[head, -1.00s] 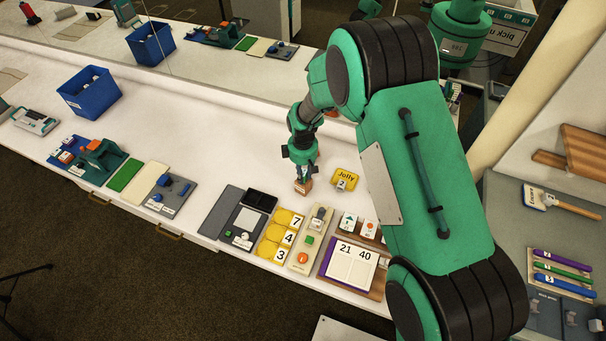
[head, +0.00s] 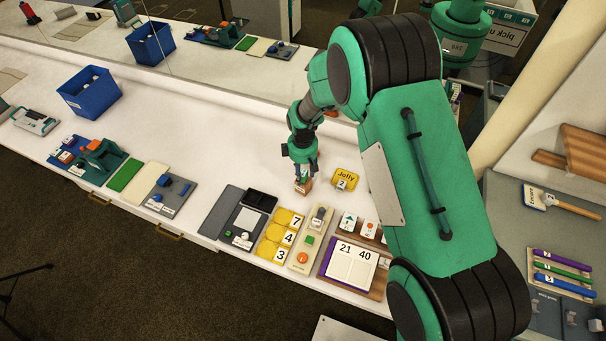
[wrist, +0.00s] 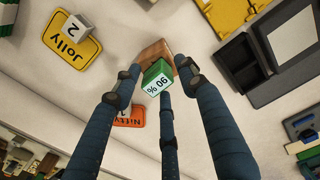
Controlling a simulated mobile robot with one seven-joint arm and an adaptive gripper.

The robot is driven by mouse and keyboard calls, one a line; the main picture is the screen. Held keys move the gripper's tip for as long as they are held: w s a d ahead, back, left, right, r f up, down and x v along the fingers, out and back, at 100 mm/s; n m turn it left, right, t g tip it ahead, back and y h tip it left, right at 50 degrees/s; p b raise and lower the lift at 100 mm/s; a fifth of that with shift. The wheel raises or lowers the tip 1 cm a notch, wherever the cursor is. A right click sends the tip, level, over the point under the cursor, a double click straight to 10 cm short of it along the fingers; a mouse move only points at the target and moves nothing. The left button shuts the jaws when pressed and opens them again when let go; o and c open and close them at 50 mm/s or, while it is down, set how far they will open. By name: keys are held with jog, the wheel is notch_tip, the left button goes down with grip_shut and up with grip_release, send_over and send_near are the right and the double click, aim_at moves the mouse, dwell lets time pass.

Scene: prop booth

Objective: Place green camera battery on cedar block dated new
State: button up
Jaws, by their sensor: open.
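The green camera battery (wrist: 155,75), with a white face marked "90 %", sits at the brown cedar block (wrist: 154,49) and overlaps it in the wrist view; it appears to rest on the block. My gripper (wrist: 156,76) is open, its dark fingers spread around the battery. Whether any finger still touches it I cannot tell. In the head view my gripper (head: 304,177) is low over the block (head: 303,187) on the white counter, and its fingers mostly hide the battery. No date on the block is readable.
An orange tag (wrist: 130,117) lies close by in the wrist view. A dark tray (head: 261,200) and yellow number pieces (head: 271,248) lie nearer the front edge. The counter left of my gripper is clear.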

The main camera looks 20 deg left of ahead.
aim_at(303, 174)
notch_tip(303, 174, up, 11)
jog(key=shift+r, duration=0.2)
dwell(0.3)
jog(key=shift+s, duration=0.1)
dwell(0.7)
jog(key=s+d+r+m+t+y, duration=0.15)
jog(key=d+r+m, duration=0.25)
jog(key=d+r, duration=1)
jog(key=s+d+r+m+t+h, duration=0.1)
jog(key=s+d+r+m, duration=0.25)
jog(key=d+r, duration=1)
jog(key=s+d+r+m+t, duration=0.1)
jog(key=s+d+r+m, duration=0.3)
jog(key=s+d, duration=0.5)
jog(key=s+d+r+m+t, duration=0.2)
jog(key=s+d+r+m, duration=0.2)
jog(key=s+d, duration=0.6)
jog(key=s+m, duration=0.2)
jog(key=s, duration=0.2)
jog(key=shift+d+r, duration=0.2)
jog(key=shift+d, duration=0.05)
